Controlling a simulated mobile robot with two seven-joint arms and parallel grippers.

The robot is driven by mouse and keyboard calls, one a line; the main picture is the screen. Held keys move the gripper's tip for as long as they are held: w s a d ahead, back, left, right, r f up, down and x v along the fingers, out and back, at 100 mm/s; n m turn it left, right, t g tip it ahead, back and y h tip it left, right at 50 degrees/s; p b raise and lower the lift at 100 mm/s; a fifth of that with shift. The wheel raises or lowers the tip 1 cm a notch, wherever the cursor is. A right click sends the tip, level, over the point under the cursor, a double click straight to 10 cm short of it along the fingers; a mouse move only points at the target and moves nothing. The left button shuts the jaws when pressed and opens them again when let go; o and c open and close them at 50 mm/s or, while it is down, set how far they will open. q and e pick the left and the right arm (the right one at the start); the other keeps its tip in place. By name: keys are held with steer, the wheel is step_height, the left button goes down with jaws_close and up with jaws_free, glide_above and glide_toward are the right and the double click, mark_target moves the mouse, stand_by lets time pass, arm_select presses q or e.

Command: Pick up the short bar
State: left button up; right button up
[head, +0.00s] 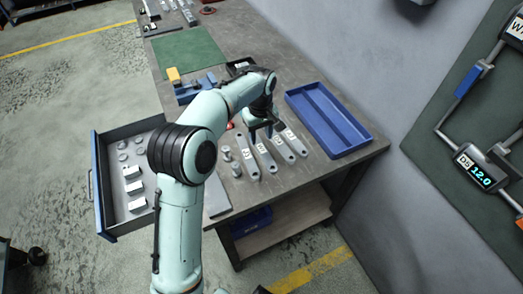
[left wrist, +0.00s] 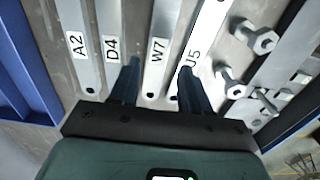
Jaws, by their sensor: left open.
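Several grey metal bars lie side by side on the workbench, with white labels A2 (left wrist: 77,45), D4 (left wrist: 111,48), W7 (left wrist: 157,52) and U5 (left wrist: 196,48) in the left wrist view. Their far ends run out of that view, so I cannot tell which is the short bar. In the head view the bars (head: 267,160) lie left of the blue tray, partly hidden by my arm. My left gripper (head: 262,134) is open and empty above them. In the left wrist view its fingers (left wrist: 158,70) straddle the W7 bar; contact cannot be told. My right gripper is not in view.
Bolts (left wrist: 255,38) lie beside the U5 bar. The divided blue tray (head: 291,96) is at the bench's right. An open drawer (head: 109,223) with metal parts juts out left. A blue fixture (head: 184,95) and green mat (head: 190,53) lie farther back.

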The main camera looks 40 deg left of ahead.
mark_target(262, 149)
arm_select(q)
steer(key=f, duration=0.5)
steer(key=shift+d+f+b, duration=0.3)
steer(key=shift+f, duration=0.05)
jaws_close()
